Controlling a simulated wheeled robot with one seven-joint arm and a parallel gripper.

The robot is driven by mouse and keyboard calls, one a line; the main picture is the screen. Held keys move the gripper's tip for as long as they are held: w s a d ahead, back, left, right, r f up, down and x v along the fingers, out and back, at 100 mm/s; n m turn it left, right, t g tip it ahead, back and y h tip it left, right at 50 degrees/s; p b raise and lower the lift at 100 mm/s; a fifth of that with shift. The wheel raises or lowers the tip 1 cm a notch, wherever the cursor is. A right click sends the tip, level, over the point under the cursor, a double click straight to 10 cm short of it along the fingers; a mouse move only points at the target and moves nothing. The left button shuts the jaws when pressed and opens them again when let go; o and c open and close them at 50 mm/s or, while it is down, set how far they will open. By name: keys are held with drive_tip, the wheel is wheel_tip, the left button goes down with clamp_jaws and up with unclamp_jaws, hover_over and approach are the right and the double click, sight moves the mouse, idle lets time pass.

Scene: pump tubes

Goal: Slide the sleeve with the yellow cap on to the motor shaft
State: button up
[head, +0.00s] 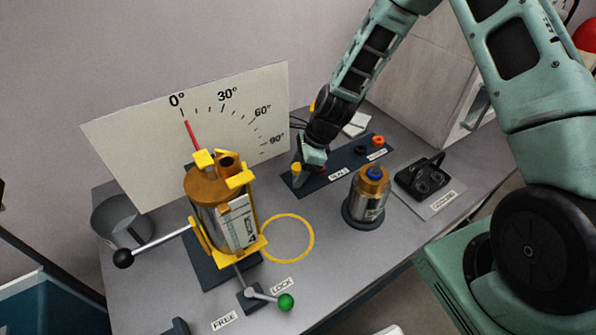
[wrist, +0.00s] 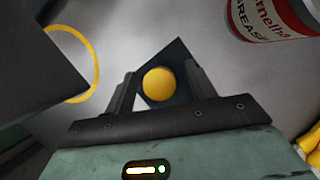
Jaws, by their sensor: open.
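The sleeve with the yellow cap (head: 297,173) stands upright on a dark strip mat. In the wrist view its round yellow cap (wrist: 158,84) lies between the two finger lines. My gripper (head: 305,164) is open at the sleeve, with a finger on either side (wrist: 161,73) and gaps to the cap. The sleeve's body is hidden below the cap in the wrist view. A brass-topped cylinder (head: 212,187) sits in a yellow cradle, with a brown tube (head: 229,162) on top. A silver cylinder (head: 369,198) with a blue top stands to the right. I cannot tell which carries the motor shaft.
The dark mat (head: 340,172) also holds orange and black rings (head: 377,141). A white angle dial board (head: 230,110) stands behind the cradle. A yellow ring (head: 288,238) marks bare table. A lever with a green knob (head: 286,302) is in front. A red-white grease can (wrist: 270,18) is near my gripper.

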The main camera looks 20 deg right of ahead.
drive_tip(key=c, duration=1.1)
drive_tip(key=shift+r, duration=0.15)
